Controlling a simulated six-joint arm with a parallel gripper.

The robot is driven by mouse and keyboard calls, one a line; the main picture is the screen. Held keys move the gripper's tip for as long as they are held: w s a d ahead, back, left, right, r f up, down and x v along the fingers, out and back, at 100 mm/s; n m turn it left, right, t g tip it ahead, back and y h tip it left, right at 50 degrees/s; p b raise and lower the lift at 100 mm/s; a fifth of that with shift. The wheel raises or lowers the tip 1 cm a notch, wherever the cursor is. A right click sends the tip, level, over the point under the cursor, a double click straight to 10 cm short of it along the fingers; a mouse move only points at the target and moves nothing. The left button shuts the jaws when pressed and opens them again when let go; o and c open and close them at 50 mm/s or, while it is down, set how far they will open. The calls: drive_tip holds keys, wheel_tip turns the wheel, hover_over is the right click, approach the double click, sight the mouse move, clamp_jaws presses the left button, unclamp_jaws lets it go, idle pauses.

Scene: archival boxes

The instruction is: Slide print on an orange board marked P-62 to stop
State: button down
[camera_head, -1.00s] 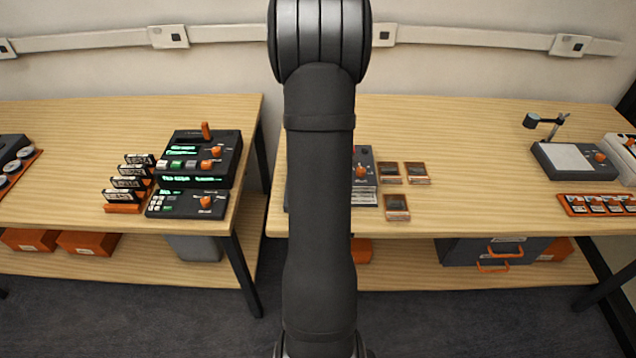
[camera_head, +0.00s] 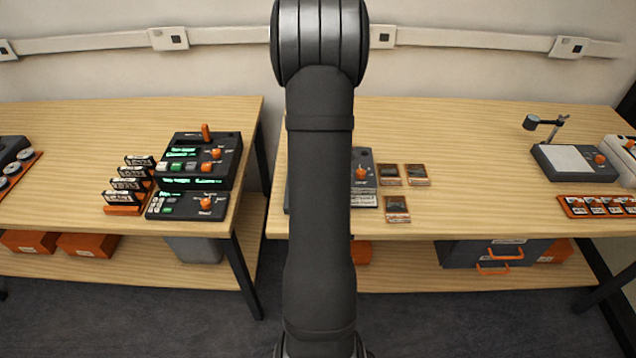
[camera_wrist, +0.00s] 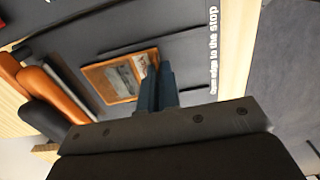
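In the wrist view a picture print on an orange board (camera_wrist: 118,77) lies flat on a dark surface. Its marking is too small to read. My gripper (camera_wrist: 158,72) has its two dark fingers close together at the print's right edge. They appear shut, with nothing visible between them; whether they touch the board I cannot tell. To the right, white lettering ending in "edge to the stop" (camera_wrist: 213,50) runs along the dark surface beside a pale wood-coloured strip (camera_wrist: 237,45). In the head view my arm hides the gripper and this print.
In the head view a dark device with an orange knob (camera_head: 362,178) is partly behind my arm. Three small orange-edged boards (camera_head: 397,207) lie right of it. A lamp stand (camera_head: 575,160) and an orange tray (camera_head: 598,206) stand farther right, with clear tabletop between.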

drive_tip(key=shift+w, duration=0.4)
drive_tip(key=shift+w, duration=0.1)
drive_tip(key=shift+w, duration=1.45)
drive_tip(key=shift+w, duration=0.15)
drive_tip(key=c, duration=1.7)
unclamp_jaws()
drive_tip(key=shift+o, duration=0.6)
wheel_tip(320, 180, up, 7)
